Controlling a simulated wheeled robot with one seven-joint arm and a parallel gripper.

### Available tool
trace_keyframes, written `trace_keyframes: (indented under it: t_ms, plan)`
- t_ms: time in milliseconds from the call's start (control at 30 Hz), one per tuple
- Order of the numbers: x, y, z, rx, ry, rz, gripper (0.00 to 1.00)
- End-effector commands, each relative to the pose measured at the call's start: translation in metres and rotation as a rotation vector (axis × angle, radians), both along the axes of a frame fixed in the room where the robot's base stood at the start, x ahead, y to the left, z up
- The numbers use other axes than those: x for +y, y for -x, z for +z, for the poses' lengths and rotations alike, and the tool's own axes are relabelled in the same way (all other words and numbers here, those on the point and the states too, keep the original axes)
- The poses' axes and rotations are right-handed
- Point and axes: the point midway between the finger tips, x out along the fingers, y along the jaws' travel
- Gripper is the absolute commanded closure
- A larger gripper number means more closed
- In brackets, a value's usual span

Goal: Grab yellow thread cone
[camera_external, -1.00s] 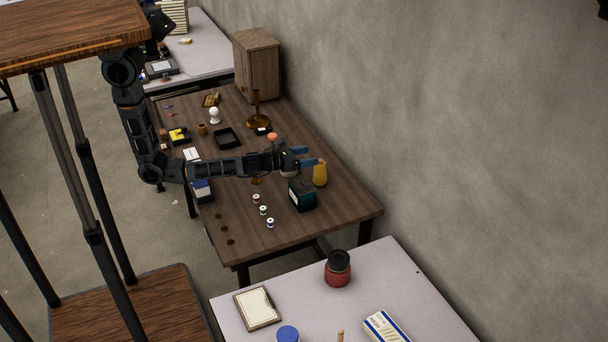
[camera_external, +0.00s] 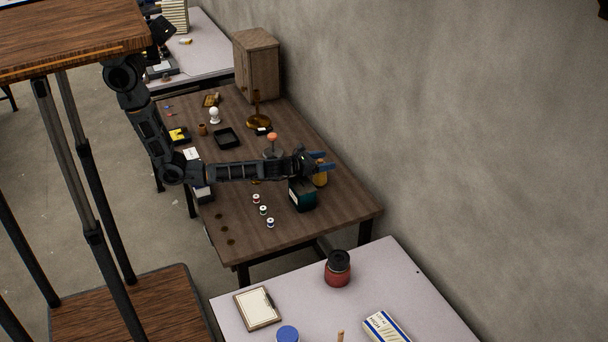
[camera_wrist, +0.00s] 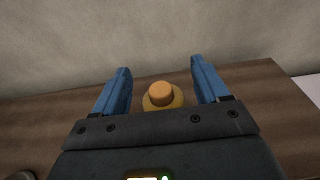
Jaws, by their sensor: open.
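The yellow thread cone (camera_external: 321,180) stands upright on the brown wooden table (camera_external: 270,236) near its wall-side edge. My gripper (camera_external: 321,161) is at the cone's upper part in the external view, hiding its top. In the wrist view the cone's rounded orange-yellow top (camera_wrist: 160,94) lies between the two blue fingers of my open gripper (camera_wrist: 160,82), with a gap on each side. The cone's lower part is hidden behind the gripper body there.
A dark teal box (camera_external: 302,194) stands close beside the cone, just under my wrist. Several small thread spools (camera_external: 263,210) are left of the box. A lamp-like brass stand (camera_external: 258,121) and a wooden cabinet (camera_external: 257,66) stand farther back. The wall is close behind the cone.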

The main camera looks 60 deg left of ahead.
Motion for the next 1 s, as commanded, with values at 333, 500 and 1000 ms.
trace_keyframes:
  t_ms: [333,500,1000]
  plan:
    - [0.0001,-0.0052,-0.0006,0.000,0.000,0.000,0.30]
    - [0.0000,-0.0051,-0.0006,0.000,0.000,0.000,0.46]
    - [0.0000,-0.0049,-0.0007,0.000,0.000,0.000,0.94]
